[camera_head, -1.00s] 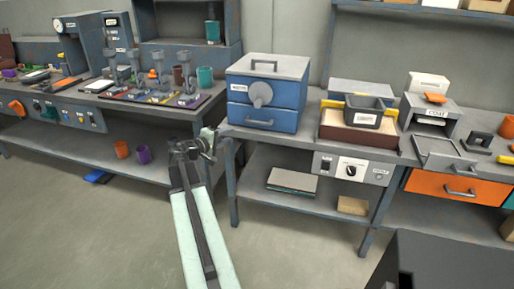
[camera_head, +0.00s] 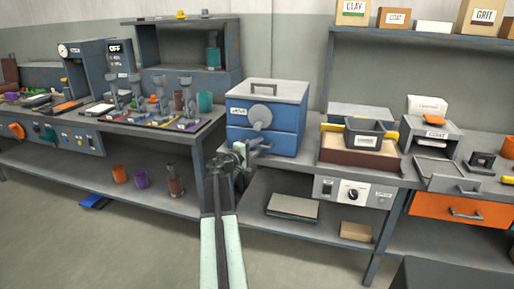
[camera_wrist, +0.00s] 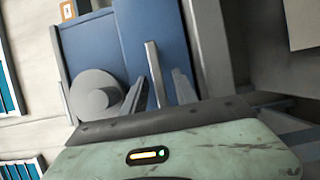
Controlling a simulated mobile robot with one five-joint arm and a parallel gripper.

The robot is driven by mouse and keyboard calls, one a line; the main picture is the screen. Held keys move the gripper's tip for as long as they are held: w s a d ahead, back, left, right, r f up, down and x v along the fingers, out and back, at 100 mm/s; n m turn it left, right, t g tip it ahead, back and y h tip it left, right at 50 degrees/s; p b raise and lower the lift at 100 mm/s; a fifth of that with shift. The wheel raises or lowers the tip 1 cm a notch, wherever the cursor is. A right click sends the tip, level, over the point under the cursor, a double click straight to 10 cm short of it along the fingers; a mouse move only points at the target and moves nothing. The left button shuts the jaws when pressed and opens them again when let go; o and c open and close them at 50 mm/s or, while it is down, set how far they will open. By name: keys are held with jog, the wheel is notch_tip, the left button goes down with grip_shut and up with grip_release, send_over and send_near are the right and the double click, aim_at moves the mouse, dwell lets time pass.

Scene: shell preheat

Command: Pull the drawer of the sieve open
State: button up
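The drawer (camera_head: 285,144) is the lower blue part of the front and looks shut. My gripper (camera_head: 262,147) is at the drawer front. In the wrist view the sieve's front is turned sideways, with the knob (camera_wrist: 95,92) at left. The drawer handle (camera_wrist: 153,68), a grey bar, shows between the two fingers of my gripper (camera_wrist: 158,88). The fingers are apart, with visible gaps beside the bar.
A dark tub (camera_head: 364,134) in a brown box stands right of the sieve. A control panel with a dial (camera_head: 353,194) is below it. An orange drawer (camera_head: 460,209) is at right.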

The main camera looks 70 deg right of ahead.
grip_shut()
dwell(1.4)
